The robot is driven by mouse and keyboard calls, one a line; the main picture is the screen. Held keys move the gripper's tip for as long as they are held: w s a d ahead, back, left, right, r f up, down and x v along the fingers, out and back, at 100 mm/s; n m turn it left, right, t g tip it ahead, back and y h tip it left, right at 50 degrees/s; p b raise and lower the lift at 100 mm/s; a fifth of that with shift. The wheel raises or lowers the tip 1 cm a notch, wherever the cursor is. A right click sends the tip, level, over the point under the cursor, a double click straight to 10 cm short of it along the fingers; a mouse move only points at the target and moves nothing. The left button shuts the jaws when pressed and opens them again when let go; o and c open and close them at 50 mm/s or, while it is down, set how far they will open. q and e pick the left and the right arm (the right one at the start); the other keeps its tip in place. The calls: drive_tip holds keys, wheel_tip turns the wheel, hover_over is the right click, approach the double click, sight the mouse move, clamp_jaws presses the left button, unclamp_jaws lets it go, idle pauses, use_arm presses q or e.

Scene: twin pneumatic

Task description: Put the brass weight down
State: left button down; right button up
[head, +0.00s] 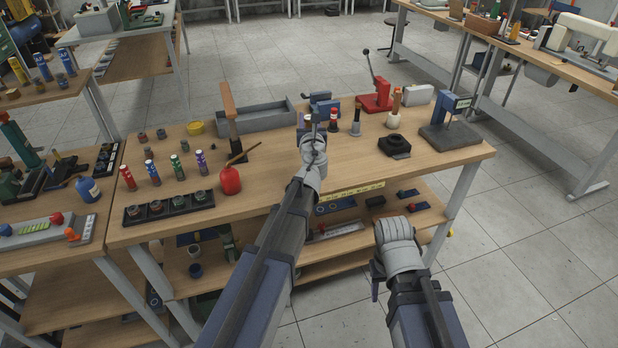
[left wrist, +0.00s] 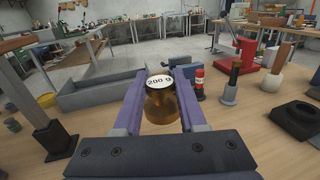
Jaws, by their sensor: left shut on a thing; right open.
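The brass weight (left wrist: 162,104) is a small amber cylinder with a white top marked "200 g". It is upright between the two fingers of my left gripper (left wrist: 160,112), which is shut on it. In the head view my left gripper (head: 312,128) is over the middle of the wooden bench (head: 275,172); the weight is mostly hidden there. I cannot tell whether its base touches the bench. My right gripper (head: 376,280) is open, low in front of the bench, its fingers barely showing.
A grey tray (head: 258,118) lies behind and left of my left gripper. A red-banded cylinder (head: 333,121), a dark cone-based tool (head: 355,122), a red lever press (head: 376,95) and a black block (head: 395,146) stand to the right.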

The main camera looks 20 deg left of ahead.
use_arm(q)
wheel_tip(320, 180, down, 2)
drive_tip(key=shift+f+b, duration=0.25)
drive_tip(key=shift+b, duration=0.15)
use_arm(e)
wheel_tip(320, 180, down, 2)
drive_tip(key=shift+f, duration=0.2)
drive_tip(key=shift+f, duration=0.1)
use_arm(q)
wheel_tip(320, 180, down, 10)
drive_tip(key=b, duration=1)
use_arm(e)
wheel_tip(320, 180, down, 10)
use_arm(q)
drive_tip(key=shift+f, duration=0.15)
drive_tip(key=shift+c, duration=2.3)
unclamp_jaws()
